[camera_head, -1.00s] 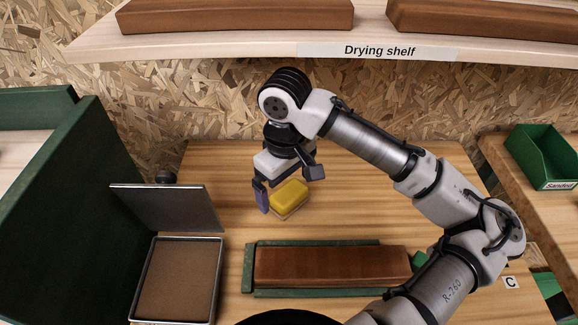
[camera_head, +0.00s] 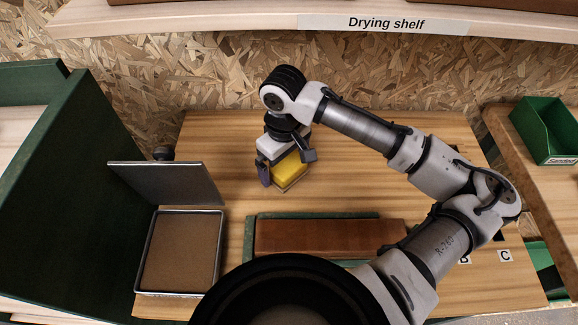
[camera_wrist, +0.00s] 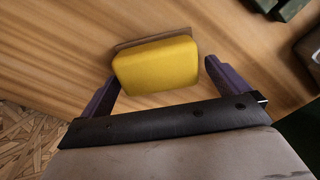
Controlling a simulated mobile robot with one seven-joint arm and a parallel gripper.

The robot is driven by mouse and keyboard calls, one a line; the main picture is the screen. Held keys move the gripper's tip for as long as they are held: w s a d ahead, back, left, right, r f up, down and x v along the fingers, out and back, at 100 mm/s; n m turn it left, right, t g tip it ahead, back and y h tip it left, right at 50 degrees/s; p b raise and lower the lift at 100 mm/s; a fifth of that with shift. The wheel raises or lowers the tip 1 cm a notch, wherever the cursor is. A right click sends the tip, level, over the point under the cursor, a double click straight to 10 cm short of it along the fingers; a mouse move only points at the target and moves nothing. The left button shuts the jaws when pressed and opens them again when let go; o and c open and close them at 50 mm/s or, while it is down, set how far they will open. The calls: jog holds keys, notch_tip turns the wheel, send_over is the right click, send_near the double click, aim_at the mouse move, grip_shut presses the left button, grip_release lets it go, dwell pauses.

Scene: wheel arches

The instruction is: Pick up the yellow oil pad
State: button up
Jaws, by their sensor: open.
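The yellow oil pad (camera_head: 291,171) is a yellow block with rounded edges on a thin brown base, on the wooden table behind the long wooden piece. My gripper (camera_head: 284,180) is above and around it, with its fingers open. In the wrist view the yellow oil pad (camera_wrist: 157,65) shows between the two purple fingers of my gripper (camera_wrist: 160,80), a little beyond them. A gap shows on each side, so the fingers do not appear to touch it. Part of the pad is hidden by my gripper in the head view.
A reddish-brown wooden piece (camera_head: 325,238) lies in a green holder (camera_head: 250,240) in front of the pad. A metal tray (camera_head: 147,255) with a raised lid (camera_head: 165,182) stands at left. A green bin (camera_head: 547,130) is at right. The drying shelf (camera_head: 250,22) hangs above the back.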

aim_at(284, 163)
jog(key=c, duration=1.1)
jog(key=shift+r, duration=0.1)
jog(key=shift+s+r+b, duration=0.1)
jog(key=shift+r+b, duration=0.05)
jog(key=shift+b, duration=0.2)
jog(key=r, duration=0.4)
jog(key=r+b, duration=0.1)
jog(key=r, duration=0.1)
jog(key=shift+s+r, duration=0.25)
jog(key=shift+r, duration=0.05)
jog(key=s+b, duration=0.1)
jog(key=s, duration=0.2)
jog(key=s+b, duration=0.1)
jog(key=s, duration=0.3)
jog(key=s+b, duration=0.1)
jog(key=s, duration=0.3)
jog(key=shift+s+f, duration=0.1)
jog(key=shift+f, duration=0.3)
jog(key=s+b, duration=0.2)
jog(key=b, duration=0.4)
jog(key=shift+s+f, duration=0.1)
jog(key=shift+s, duration=0.1)
jog(key=s+b, duration=0.2)
jog(key=s, duration=0.1)
jog(key=s+b, duration=0.1)
jog(key=b, duration=0.1)
jog(key=shift+s+r, duration=0.25)
jog(key=shift+s+r+b, duration=0.2)
jog(key=shift+s+b, duration=0.2)
jog(key=shift+s, duration=0.2)
